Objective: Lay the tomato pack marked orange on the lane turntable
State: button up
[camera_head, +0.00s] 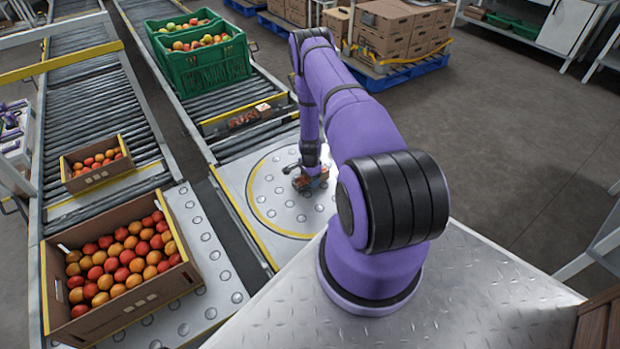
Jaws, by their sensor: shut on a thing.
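The lane turntable (268,205) is a pale round plate with a yellow ring and ball studs, set at the end of the right roller lane. My gripper (308,178) is low over the right part of the turntable and points down. It is shut on a small tomato pack (317,183) with red and orange showing between the dark fingers. The fingers hide much of the pack, so its mark is not clear. I cannot tell whether the pack touches the plate.
Small dark-red packs (243,118) sit behind the turntable at the lane's end. A large cardboard box (130,312) and a smaller one (97,178), both with tomatoes, are at left. The turntable's left part is clear.

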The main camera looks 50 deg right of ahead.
jog(key=shift+f, duration=0.4)
dwell(0.5)
jog(key=o, duration=1.1)
jog(key=shift+o, duration=0.2)
notch_tip(320, 180, up, 11)
jog(key=shift+f, duration=0.1)
